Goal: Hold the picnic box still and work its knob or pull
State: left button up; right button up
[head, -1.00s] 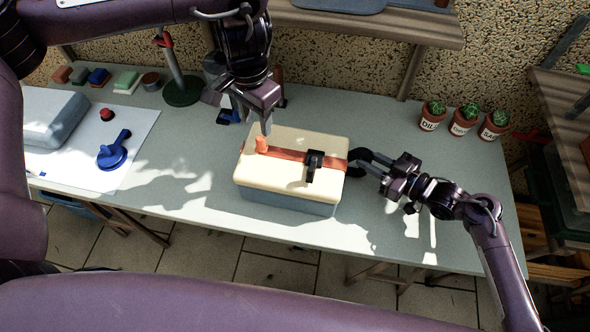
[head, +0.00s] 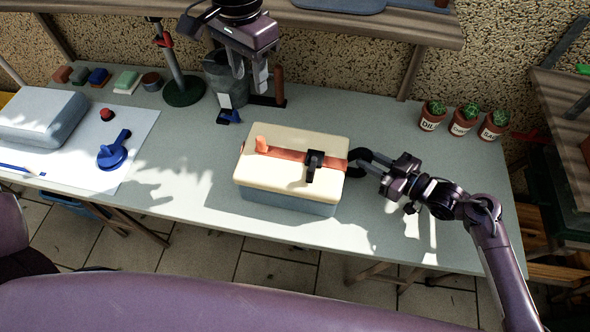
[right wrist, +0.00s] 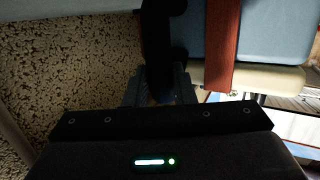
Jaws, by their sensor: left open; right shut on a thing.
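The picnic box (head: 285,200) stands on the table with its cream lid (head: 265,174) down on a blue-grey body. An orange-red strap (head: 285,155) crosses the lid, with a raised orange tab (head: 261,144) at its left end and a black piece (head: 314,166) near its right part. My right gripper (head: 364,161) is shut on a black handle at the box's right side. The right wrist view shows the black handle (right wrist: 158,45) at the fingers and the strap (right wrist: 222,45) beside it. My left gripper (head: 250,84) is open and empty, behind the box and apart from it.
Near the left gripper are a grey bucket (head: 220,80) and a stand with a green base (head: 184,92). A blue lever piece (head: 114,152) and a grey case (head: 42,120) lie at left. Several potted cacti (head: 463,120) stand back right.

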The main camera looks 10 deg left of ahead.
jog(key=o, duration=1)
jog(key=shift+o, duration=0.2)
jog(key=v, duration=1.2)
jog(key=shift+s+d, duration=0.1)
